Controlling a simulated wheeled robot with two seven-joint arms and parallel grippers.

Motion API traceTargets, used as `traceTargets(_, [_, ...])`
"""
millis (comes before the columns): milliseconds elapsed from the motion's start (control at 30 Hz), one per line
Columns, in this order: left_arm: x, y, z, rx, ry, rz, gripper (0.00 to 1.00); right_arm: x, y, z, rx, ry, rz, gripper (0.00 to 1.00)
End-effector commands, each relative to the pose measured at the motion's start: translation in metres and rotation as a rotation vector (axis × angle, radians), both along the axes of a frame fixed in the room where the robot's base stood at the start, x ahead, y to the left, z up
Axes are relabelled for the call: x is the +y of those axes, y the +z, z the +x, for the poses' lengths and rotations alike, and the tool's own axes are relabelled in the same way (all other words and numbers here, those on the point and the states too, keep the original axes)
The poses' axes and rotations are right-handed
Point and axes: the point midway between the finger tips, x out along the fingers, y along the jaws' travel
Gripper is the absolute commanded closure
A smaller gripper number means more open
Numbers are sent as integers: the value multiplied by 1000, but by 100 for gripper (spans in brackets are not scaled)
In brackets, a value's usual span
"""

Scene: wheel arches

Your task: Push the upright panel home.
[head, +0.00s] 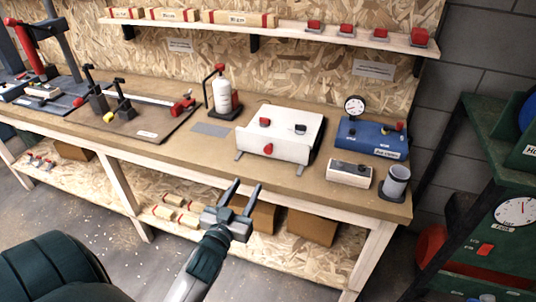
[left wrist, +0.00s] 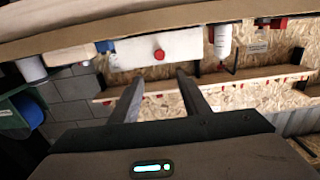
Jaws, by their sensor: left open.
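A white box (head: 285,122) stands on the workbench, with a red and a dark knob on top. Its upright white front panel (head: 250,146) faces me and carries a red knob (head: 268,149). I cannot tell whether the panel stands proud of the box. The panel also shows in the left wrist view (left wrist: 135,53), where the scene appears upside down. My left gripper (head: 246,185) is open and empty, in front of and below the bench edge, apart from the panel. My right gripper is not in view.
The workbench (head: 220,160) has bare room before the box. A bottle stand (head: 222,95) is left of it. A blue gauge unit (head: 372,135), a small switch box (head: 349,173) and a grey cup (head: 396,181) are right. A green cabinet (head: 490,215) stands far right.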

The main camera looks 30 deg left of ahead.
Motion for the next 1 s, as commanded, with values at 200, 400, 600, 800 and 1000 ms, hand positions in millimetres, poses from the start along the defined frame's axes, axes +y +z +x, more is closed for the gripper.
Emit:
traceTargets(200, [0, -1, 0, 2, 0, 0, 58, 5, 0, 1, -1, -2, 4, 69])
traceTargets(400, [1, -1, 7, 3, -1, 0, 58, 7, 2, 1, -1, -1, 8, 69])
traceTargets(600, [6, 1, 27, 2, 0, 0, 58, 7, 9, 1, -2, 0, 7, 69])
traceTargets(800, [14, 2, 59, 2, -1, 1, 58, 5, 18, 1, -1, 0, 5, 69])
traceTargets(1000, [22, 1, 94, 2, -1, 1, 58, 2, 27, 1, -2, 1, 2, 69])
